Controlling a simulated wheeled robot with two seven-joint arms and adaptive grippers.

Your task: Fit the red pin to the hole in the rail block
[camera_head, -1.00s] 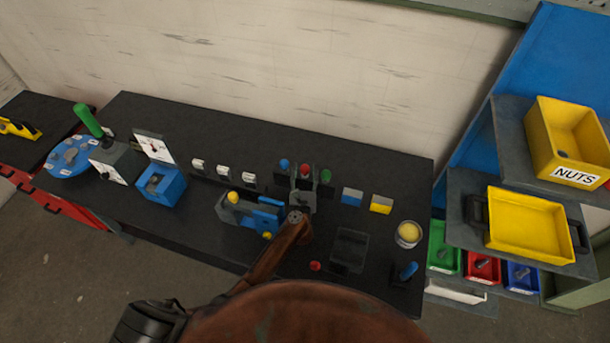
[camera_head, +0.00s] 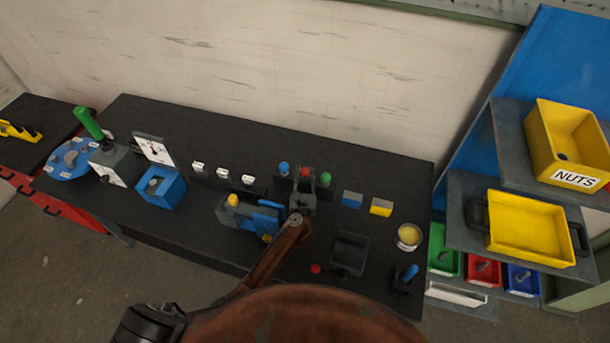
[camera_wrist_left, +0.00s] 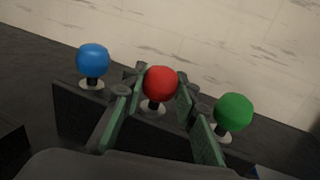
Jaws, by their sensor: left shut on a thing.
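The red pin (camera_head: 305,172) has a round red head. In the left wrist view the red pin (camera_wrist_left: 160,83) stands upright between a blue-headed pin (camera_wrist_left: 93,60) and a green-headed pin (camera_wrist_left: 233,112). Its short dark stem meets a pale ring on the dark block (camera_wrist_left: 75,115), in line with its neighbours. I take this to be the rail block. My left gripper (camera_wrist_left: 161,78) is shut on the red pin, one green finger on each side. In the head view my left gripper (camera_head: 304,190) is partly hidden by its own arm. The hole under the pin is hidden.
A grey and blue fixture (camera_head: 240,213) with yellow knobs stands just left of my arm. A dark open box (camera_head: 349,254), a small red knob (camera_head: 315,268) and a cup (camera_head: 409,237) lie to the right. Shelves with a yellow nuts bin (camera_head: 568,145) stand further right.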

